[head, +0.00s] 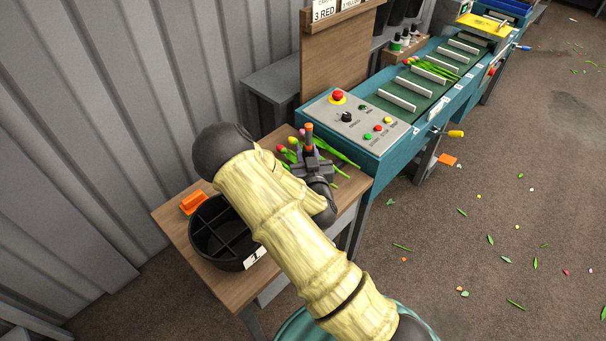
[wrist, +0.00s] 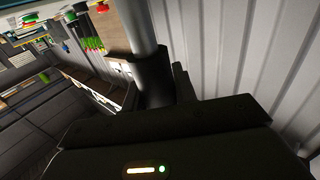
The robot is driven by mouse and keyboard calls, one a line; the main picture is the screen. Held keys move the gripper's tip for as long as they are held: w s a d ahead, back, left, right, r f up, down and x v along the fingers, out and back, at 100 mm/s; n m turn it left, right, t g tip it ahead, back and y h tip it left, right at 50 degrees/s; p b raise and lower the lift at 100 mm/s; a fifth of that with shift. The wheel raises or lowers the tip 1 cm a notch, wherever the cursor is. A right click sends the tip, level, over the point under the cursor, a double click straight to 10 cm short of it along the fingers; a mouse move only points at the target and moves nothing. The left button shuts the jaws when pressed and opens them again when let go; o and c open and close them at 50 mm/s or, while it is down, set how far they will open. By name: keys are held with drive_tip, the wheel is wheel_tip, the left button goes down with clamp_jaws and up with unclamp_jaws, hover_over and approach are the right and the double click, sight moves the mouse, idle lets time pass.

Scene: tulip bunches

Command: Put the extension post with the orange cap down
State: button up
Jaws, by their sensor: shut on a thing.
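The extension post is held upright in my gripper (head: 310,158); its orange cap (head: 309,127) shows at the top in the head view. In the wrist view a grey post (wrist: 139,28) runs up from the dark gripper parts. My gripper is shut on the post, over the back right of the wooden table (head: 178,222). The post's lower end is hidden by my gripper, so I cannot tell whether it touches the table.
A black divided bucket (head: 208,241) stands at the table's front left, with an orange object (head: 194,202) beside it. Tulips (head: 342,157) lie around my gripper. The conveyor's control panel (head: 357,121) borders the table at the right. A corrugated wall (head: 110,110) is at left.

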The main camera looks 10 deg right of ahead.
drive_tip(key=shift+f, duration=2.55)
drive_tip(key=shift+f+p, duration=0.55)
drive_tip(key=shift+f, duration=1.55)
drive_tip(key=shift+f+b, duration=0.4)
drive_tip(key=shift+f, duration=0.25)
drive_tip(key=o, duration=1.1)
